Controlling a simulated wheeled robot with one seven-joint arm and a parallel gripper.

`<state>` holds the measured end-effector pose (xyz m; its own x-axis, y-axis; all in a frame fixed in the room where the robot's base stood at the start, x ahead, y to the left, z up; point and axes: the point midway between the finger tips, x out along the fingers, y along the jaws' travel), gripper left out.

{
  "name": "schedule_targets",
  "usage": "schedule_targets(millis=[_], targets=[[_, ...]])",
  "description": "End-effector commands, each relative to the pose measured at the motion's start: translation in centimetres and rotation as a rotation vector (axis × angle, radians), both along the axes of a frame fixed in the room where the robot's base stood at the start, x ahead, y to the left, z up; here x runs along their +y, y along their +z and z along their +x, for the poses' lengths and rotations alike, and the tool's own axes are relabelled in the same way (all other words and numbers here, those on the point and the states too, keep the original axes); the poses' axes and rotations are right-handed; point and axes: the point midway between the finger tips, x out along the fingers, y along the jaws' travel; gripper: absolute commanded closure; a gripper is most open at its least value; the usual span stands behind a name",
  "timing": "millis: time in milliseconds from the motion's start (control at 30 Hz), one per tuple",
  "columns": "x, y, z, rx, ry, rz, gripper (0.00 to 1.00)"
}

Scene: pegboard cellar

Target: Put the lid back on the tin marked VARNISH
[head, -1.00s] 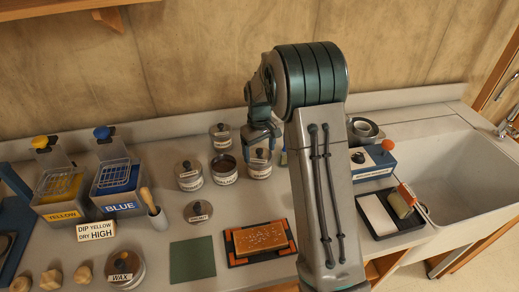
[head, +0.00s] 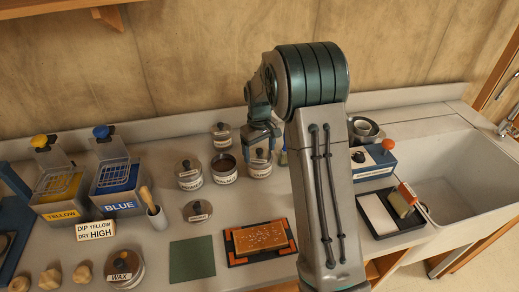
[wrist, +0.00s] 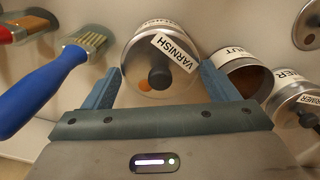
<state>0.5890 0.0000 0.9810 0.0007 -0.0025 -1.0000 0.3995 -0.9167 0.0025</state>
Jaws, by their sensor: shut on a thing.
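The VARNISH tin (head: 257,171) stands upright on the counter, at the right end of a group of tins. Its lid (wrist: 150,48), grey with a black knob and a VARNISH label, shows in the wrist view on top of the tin, with no clear gap. My gripper (head: 262,138) reaches down over it. In the wrist view its two blue fingers (wrist: 161,84) are at opposite sides of the lid, shut on it. The fingers' contact points are partly hidden.
An open tin with brown contents (wrist: 247,76) stands close beside. A lidded PRIMER tin (wrist: 298,100) is near it. A loose lid (head: 198,211) lies on the counter. Brushes, one blue-handled (wrist: 45,95), lie on the other side. An orange-framed tray (head: 260,242) lies in front.

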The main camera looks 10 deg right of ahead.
Motion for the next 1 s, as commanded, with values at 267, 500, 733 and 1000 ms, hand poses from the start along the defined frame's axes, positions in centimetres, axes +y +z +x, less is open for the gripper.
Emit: schedule_targets(millis=[267,500,733,1000], targets=[[-0.01,0.01,0.01,0.000,0.000,0.000,0.41],[-0.01,0.00,0.01,0.000,0.000,0.000,0.00],[0.00,-0.01,0.00,0.000,0.000,0.000,0.00],[0.00,0.97,0.02,-0.001,0.000,0.000,0.00]])
